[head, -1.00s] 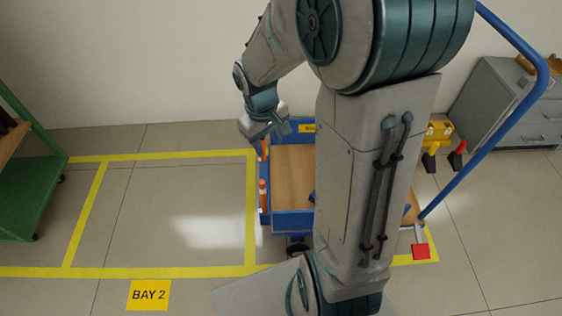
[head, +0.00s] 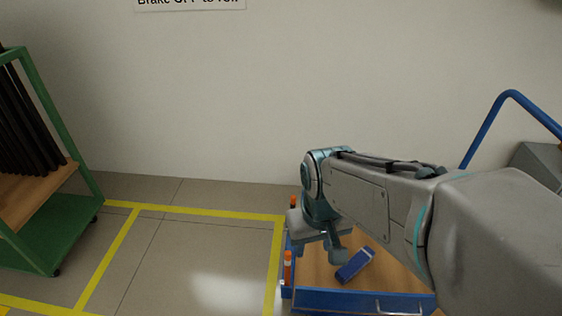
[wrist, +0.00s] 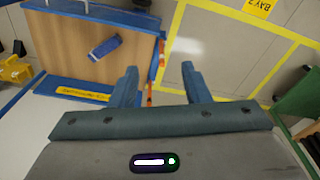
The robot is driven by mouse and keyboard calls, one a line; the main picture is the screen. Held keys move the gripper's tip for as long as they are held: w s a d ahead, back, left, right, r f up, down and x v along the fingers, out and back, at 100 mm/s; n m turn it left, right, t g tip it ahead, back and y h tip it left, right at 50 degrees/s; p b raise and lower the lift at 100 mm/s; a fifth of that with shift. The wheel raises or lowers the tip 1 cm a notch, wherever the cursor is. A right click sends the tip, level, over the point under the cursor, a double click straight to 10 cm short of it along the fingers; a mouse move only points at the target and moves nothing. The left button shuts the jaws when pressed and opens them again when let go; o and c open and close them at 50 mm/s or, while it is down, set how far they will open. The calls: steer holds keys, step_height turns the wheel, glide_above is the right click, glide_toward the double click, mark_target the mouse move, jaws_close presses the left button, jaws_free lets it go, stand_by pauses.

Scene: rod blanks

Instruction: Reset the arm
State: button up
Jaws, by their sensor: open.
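My gripper (wrist: 160,85) is open in the wrist view, with nothing between its two fingers. In the head view my gripper (head: 318,258) hangs over the left end of a blue cart with a wooden deck (head: 312,275). The cart also shows in the wrist view (wrist: 60,45), to the left of the fingers. My arm reaches across the right of the head view and hides part of the cart.
A small blue block (head: 355,264) lies on the cart deck. Orange-topped posts (head: 287,268) stand at its left edge. A green rack (head: 60,130) with dark rods stands at the left. Yellow-lined floor (head: 190,250) between them is clear. A blue handle (head: 483,130) rises at the right.

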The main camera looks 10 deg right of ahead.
step_height(320, 180, up, 29)
steer(key=t+p, duration=0.1)
steer(key=p, duration=2.5)
steer(key=shift+t, duration=0.3)
steer(key=shift+d+r, duration=0.1)
